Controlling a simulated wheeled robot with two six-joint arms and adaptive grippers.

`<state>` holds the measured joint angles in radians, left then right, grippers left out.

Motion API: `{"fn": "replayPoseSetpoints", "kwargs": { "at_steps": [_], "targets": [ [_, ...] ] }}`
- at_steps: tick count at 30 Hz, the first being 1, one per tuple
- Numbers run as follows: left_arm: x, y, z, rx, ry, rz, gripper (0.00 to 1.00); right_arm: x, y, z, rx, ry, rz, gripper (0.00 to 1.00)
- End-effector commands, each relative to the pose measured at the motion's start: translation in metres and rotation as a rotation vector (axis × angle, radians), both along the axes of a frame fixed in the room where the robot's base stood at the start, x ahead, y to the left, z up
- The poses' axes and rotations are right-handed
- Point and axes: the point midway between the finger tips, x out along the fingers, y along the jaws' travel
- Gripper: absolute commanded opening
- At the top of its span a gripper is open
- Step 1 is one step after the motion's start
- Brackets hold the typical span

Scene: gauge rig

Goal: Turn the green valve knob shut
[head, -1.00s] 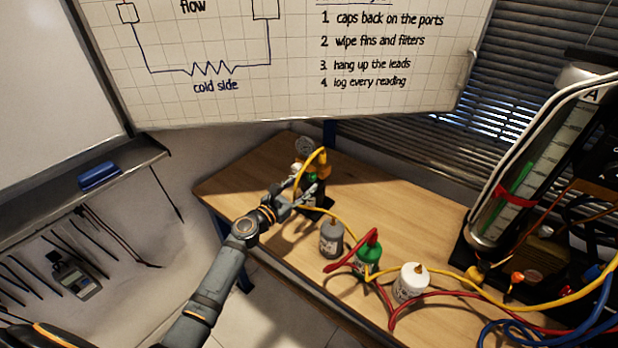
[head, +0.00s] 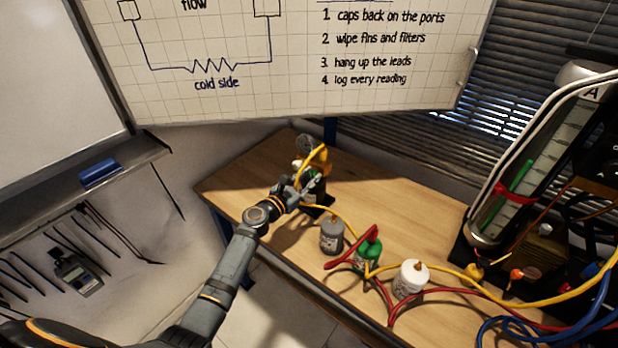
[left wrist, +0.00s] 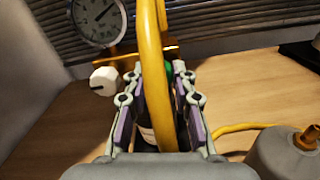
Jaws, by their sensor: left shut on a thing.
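The green valve knob (left wrist: 168,71) shows only as a sliver between the fingers in the left wrist view, behind a yellow hose. My left gripper (left wrist: 159,75) is shut on it, a finger on each side. In the head view my left gripper (head: 303,187) is at the dark valve stand near the table's far left corner, and hides much of it. A round gauge (left wrist: 98,18) and a white knob (left wrist: 104,81) are at the left of the gripper in the wrist view. My right gripper is in neither view.
A yellow hose (head: 345,214) loops over the stand and runs right along the table (head: 400,210). Grey (head: 331,237), green (head: 371,250) and white (head: 410,280) bottles stand to the right, with red hoses nearby. A tall gauge panel (head: 515,195) is at the far right.

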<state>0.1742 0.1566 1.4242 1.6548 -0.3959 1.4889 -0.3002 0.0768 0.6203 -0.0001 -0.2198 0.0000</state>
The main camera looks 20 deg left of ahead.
Motion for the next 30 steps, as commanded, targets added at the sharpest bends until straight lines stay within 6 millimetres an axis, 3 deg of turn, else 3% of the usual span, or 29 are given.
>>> {"fn": "replayPoseSetpoints", "kwargs": {
  "at_steps": [11,30],
  "targets": [
    [0.000,0.000,-0.002,0.103,-0.040,0.000,0.00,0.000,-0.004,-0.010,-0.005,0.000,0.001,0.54],
    [0.000,0.000,-0.003,0.642,-0.252,-0.001,0.00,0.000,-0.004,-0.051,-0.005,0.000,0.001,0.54]
  ]
}}
